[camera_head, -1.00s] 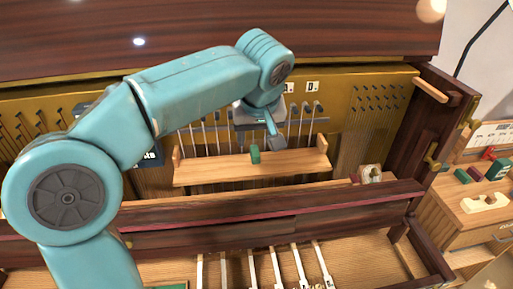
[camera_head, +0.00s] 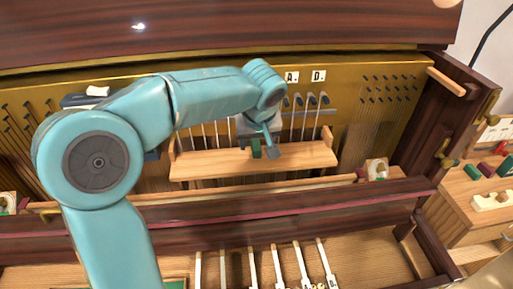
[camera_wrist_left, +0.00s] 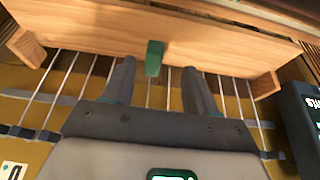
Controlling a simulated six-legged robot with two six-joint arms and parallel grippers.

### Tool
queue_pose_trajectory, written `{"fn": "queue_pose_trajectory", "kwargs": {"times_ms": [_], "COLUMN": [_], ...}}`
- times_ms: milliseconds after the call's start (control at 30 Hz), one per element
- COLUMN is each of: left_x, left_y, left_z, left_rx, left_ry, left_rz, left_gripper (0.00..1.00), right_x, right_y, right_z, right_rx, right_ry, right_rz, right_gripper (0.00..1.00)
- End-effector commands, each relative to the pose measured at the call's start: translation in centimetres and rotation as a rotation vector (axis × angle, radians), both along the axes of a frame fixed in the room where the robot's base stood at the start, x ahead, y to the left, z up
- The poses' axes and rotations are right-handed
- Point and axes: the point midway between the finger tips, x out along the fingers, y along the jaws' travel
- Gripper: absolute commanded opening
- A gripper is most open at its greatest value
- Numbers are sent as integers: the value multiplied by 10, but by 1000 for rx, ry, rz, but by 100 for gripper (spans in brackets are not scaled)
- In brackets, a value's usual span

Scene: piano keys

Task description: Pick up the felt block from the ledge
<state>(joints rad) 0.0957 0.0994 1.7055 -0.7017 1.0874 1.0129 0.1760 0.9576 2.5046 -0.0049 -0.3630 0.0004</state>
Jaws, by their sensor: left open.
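The green felt block (camera_head: 256,150) stands on the wooden ledge (camera_head: 210,165) inside the piano, near the ledge's middle. In the left wrist view the felt block (camera_wrist_left: 154,58) shows at the ledge (camera_wrist_left: 90,38), ahead of and between my two fingertips. My left gripper (camera_head: 265,148) is at the ledge, right by the block in the head view. In the wrist view the gripper (camera_wrist_left: 158,75) is open, with a gap visible between each finger and the block. My right gripper is not in view.
The ledge has raised wooden ends (camera_wrist_left: 26,48). Thin rods run behind it. A dark wooden rail (camera_head: 290,205) crosses in front, with several key sticks (camera_head: 275,268) below. A side table (camera_head: 470,215) at the right holds coloured blocks.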

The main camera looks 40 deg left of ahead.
Motion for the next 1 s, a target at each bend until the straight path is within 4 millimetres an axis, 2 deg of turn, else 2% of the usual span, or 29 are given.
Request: {"fn": "queue_pose_trajectory", "kwargs": {"times_ms": [167,400,700,733,800,900,1000], "left_x": [6,23,26,26,26,26,26], "left_y": [5,16,19,19,19,19,19], "left_z": [-12,-45,-52,-52,-51,-51,-51], "left_rx": [0,0,1,1,1,0,0], "left_ry": [3,3,1,1,1,0,0], "left_rz": [1,1,0,0,0,0,0], "left_gripper": [57,57,57,51,28,0,0], "right_x": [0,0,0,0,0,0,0], "right_y": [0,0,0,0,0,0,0], "right_z": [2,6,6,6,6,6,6], "right_rx": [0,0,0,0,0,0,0], "right_ry": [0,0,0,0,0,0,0], "right_rz": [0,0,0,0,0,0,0], "right_gripper": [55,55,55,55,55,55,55]}}
